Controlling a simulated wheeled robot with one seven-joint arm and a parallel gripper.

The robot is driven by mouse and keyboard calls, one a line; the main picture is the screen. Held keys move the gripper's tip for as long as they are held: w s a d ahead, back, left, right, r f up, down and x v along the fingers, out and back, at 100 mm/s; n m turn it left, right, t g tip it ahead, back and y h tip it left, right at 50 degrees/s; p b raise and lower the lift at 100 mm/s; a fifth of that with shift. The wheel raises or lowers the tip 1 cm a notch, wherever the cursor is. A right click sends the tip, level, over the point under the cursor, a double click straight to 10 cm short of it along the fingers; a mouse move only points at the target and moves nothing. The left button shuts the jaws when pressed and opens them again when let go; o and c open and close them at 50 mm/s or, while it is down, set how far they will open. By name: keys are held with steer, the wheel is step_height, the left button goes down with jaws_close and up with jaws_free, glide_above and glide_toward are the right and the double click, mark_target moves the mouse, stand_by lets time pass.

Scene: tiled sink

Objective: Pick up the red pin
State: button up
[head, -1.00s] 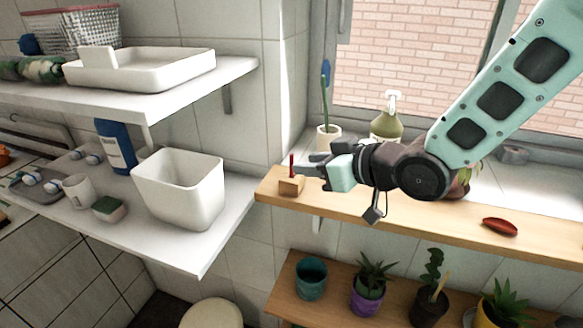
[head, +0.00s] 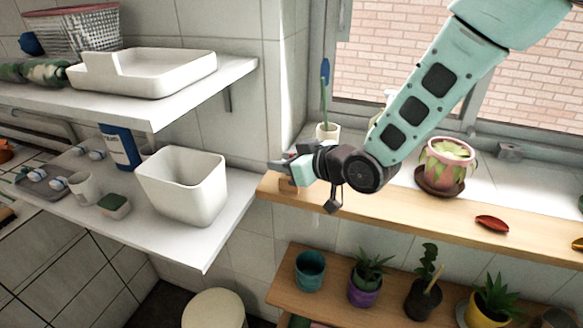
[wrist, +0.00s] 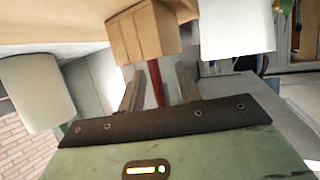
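The red pin (wrist: 157,82) stands in a wooden block (wrist: 145,32). In the wrist view it lies between the two fingers of my gripper (wrist: 159,88), with a visible gap on either side, so my gripper is open around it. In the head view my gripper (head: 280,164) reaches left over the wooden block (head: 287,186) at the left end of the wooden sill shelf (head: 390,212). The pin is mostly hidden there behind the fingers.
A white bin (head: 183,188) stands on the shelf to the left. A white plant pot (head: 328,132) stands behind my gripper by the window. Potted plants stand on the lower shelf.

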steer(key=shift+c, duration=0.3)
jaws_close()
steer(key=shift+r, duration=0.2)
